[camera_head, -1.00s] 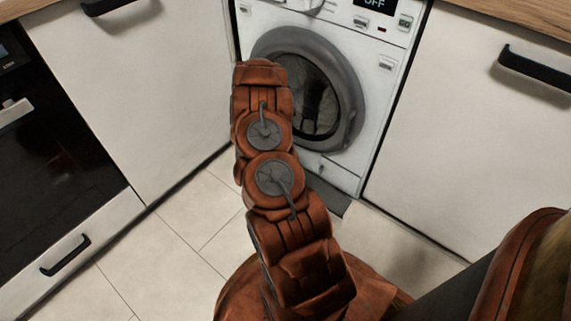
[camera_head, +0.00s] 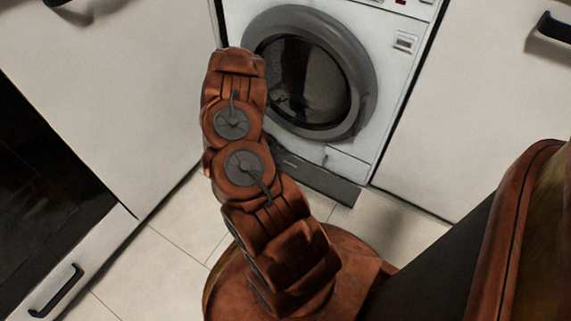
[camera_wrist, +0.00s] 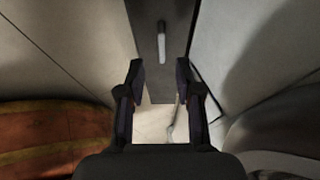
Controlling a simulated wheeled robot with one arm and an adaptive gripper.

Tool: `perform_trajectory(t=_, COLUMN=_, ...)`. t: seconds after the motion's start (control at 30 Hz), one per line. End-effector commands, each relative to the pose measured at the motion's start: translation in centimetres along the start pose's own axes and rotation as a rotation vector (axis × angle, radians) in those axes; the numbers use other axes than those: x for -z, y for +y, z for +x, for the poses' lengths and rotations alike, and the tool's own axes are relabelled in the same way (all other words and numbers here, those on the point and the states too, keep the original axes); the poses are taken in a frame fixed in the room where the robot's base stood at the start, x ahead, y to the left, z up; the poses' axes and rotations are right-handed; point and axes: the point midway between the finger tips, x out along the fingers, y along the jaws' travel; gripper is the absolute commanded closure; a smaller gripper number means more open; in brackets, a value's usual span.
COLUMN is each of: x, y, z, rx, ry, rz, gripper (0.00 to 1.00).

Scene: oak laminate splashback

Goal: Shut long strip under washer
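The washer (camera_head: 378,112) is white with a round grey door, which is shut. The long strip (camera_head: 318,182) is a dark grey panel along its foot, close to the floor. It appears to stand out in front of the washer; my arm hides its left end. In the wrist view a dark grey panel with a small pale handle, apparently the strip (camera_wrist: 147,30), lies beyond my gripper (camera_wrist: 161,70). My gripper is open and empty, its two dark fingers apart on either side of the panel's lower part. Contact cannot be told. The head view hides my gripper behind the arm.
White cabinet fronts stand left (camera_head: 125,85) and right (camera_head: 475,110) of the washer. A low drawer handle (camera_head: 56,291) sticks out at lower left, below a dark oven front (camera_head: 40,185). Pale floor tiles (camera_head: 165,255) are clear at front left.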

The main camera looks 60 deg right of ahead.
Motion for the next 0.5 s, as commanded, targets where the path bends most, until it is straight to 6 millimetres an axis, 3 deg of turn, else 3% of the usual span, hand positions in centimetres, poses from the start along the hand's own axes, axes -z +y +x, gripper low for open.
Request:
perform_trajectory(t=0.2, x=0.4, y=-0.1, z=4.0, rx=-0.005, ry=0.009, rz=0.008, gripper=0.66)
perform_trajectory(t=0.5, x=0.2, y=-0.1, z=6.1, rx=-0.004, ry=0.002, rz=0.004, gripper=0.66)
